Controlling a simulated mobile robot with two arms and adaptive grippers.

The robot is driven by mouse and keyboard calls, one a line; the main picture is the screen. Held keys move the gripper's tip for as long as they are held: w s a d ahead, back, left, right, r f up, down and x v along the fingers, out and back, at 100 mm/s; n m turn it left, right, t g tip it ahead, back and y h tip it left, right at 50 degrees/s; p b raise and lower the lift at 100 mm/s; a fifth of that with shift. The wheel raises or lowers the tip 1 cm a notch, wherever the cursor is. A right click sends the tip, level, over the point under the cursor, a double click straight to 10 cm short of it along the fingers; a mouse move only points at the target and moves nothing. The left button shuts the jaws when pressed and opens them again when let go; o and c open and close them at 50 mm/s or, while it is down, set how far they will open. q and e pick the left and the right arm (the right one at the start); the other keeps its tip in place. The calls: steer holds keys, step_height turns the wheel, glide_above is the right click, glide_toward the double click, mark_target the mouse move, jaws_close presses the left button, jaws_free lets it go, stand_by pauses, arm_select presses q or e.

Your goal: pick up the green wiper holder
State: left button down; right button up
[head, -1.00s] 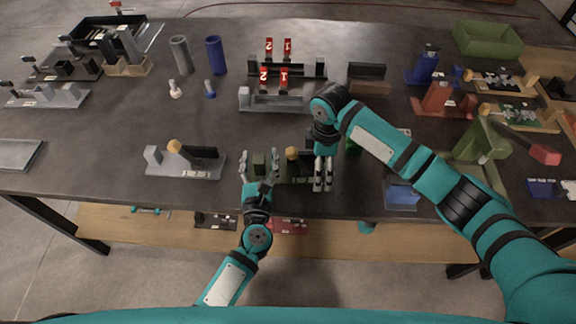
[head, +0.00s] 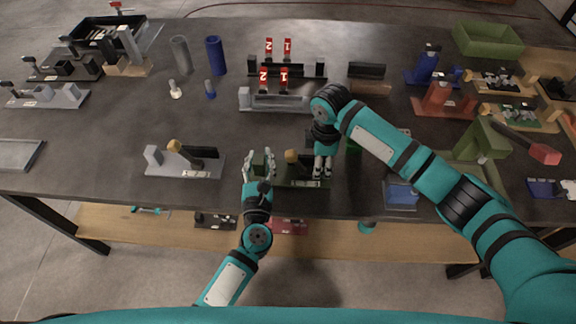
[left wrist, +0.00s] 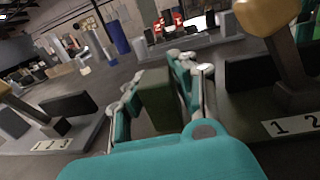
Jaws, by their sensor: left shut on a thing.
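The green wiper holder (head: 306,184) lies near the table's front edge in the head view, a dark green base with an upright block, a yellow-tipped post and a white label. In the left wrist view its green block (left wrist: 157,102) stands between the fingers. My left gripper (head: 259,166) is shut on this block, with one finger on each side. Its fingers also show in the left wrist view (left wrist: 160,85). My right gripper (head: 322,168) points down at the right end of the holder. Its fingers look close together, and their gap is unclear. The right arm hides part of the area behind.
A grey holder (head: 160,163) with a yellow-tipped post stands to the left. A grey fixture (head: 275,102) with red number tags is behind.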

steer(key=shift+s+f, duration=0.2)
jaws_close()
arm_select(q)
steer(key=shift+w+r, duration=0.1)
steer(key=shift+r, duration=0.05)
arm_select(e)
steer(key=shift+s+a, duration=0.1)
arm_select(q)
steer(key=shift+r, duration=0.1)
